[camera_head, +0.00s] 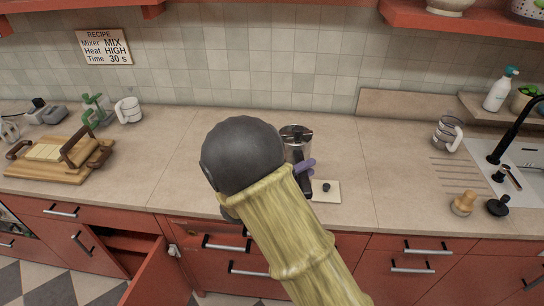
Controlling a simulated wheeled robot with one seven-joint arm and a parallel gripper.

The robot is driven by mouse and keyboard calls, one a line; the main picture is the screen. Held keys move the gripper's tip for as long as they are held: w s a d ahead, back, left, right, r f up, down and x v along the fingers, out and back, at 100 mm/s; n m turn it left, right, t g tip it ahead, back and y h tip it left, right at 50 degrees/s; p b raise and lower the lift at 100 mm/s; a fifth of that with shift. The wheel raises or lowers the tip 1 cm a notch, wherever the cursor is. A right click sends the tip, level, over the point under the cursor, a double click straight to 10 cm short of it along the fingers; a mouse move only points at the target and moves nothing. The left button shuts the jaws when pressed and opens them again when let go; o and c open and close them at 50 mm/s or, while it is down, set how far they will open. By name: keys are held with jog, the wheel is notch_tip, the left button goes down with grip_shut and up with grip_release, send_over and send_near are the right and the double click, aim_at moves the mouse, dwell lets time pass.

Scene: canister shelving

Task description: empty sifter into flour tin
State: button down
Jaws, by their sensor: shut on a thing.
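My arm, with its dark round joint and yellow link, reaches over the middle of the counter and hides much of what lies behind it. Just right of the joint is a metal cup-like vessel (297,136) with a dark inside, partly covered. I cannot tell for sure whether the vessel is the sifter. Another metal cup with a pale handle (446,132) stands upright at the right, near the sink. No tin can be clearly made out.
A small cream plate with a black knob (326,189) lies near the front edge. A white mug (129,110), a green stand (96,109) and a wooden tray (42,171) are at left. A lower cabinet door (160,279) hangs open. The counter (383,170) right of centre is clear.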

jog(key=shift+w+f, duration=0.5)
jog(key=shift+f, duration=0.15)
jog(key=shift+s+r, duration=0.15)
jog(key=shift+s, duration=0.05)
jog(key=shift+d+r+n, duration=0.1)
jog(key=shift+r+n, duration=0.8)
jog(key=shift+r, duration=0.25)
